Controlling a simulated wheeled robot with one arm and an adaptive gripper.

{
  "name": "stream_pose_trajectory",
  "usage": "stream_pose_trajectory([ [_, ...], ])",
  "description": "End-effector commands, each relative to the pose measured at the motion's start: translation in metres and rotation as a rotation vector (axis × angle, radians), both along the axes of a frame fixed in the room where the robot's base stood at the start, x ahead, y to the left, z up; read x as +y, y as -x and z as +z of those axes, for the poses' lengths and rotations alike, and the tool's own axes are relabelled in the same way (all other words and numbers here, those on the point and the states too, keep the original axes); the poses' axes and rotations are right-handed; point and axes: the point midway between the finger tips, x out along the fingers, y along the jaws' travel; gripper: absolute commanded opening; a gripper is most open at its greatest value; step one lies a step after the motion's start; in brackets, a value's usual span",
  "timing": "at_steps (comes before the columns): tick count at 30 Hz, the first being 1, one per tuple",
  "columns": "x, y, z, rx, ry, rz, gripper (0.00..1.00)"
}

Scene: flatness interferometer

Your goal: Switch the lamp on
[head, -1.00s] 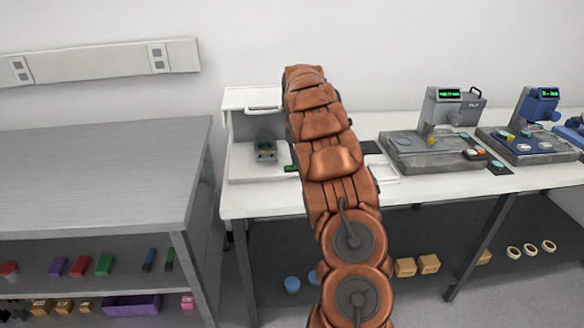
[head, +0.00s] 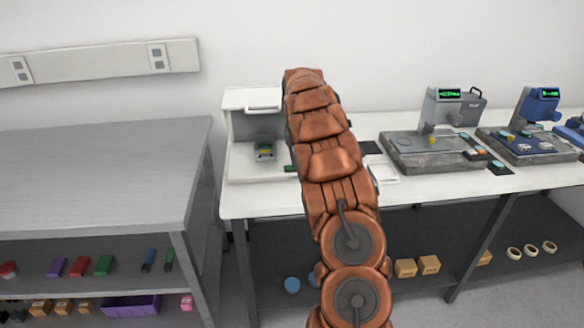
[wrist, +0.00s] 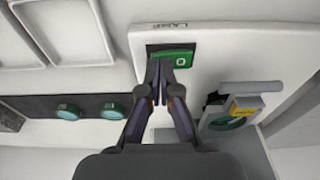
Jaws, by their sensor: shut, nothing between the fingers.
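The lamp switch (wrist: 172,59) is a green rocker with a round mark at its right end, set in a dark recess under the word LAMP. It sits on the white front of the interferometer (head: 236,127). My gripper (wrist: 161,101) is shut and empty. In the wrist view its fingertips overlap the switch's lower left part; I cannot tell whether they touch it. In the head view my arm hides the gripper. Part of the green switch (head: 289,168) shows at the arm's left edge.
A holder with a yellow block (wrist: 243,105) stands inside the housing. A dark strip with two teal discs (wrist: 68,112) and a white tray (wrist: 64,35) lie beside the instrument. Grey (head: 452,112) and blue (head: 540,105) gauges stand right. A grey bench (head: 100,160) stands left.

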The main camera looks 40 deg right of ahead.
Motion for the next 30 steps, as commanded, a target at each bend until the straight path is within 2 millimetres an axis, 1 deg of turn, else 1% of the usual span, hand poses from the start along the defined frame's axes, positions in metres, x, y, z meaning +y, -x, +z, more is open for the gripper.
stream_pose_trajectory([
  [10, 0.001, 0.000, -0.005, -0.001, -0.001, 0.001, 0.00],
  [14, 0.001, -0.001, -0.003, -0.001, -0.001, 0.001, 0.00],
  [20, 0.001, -0.001, 0.006, -0.002, 0.001, 0.002, 0.00],
  [30, 0.000, -0.001, 0.029, -0.003, 0.001, 0.001, 0.00],
])
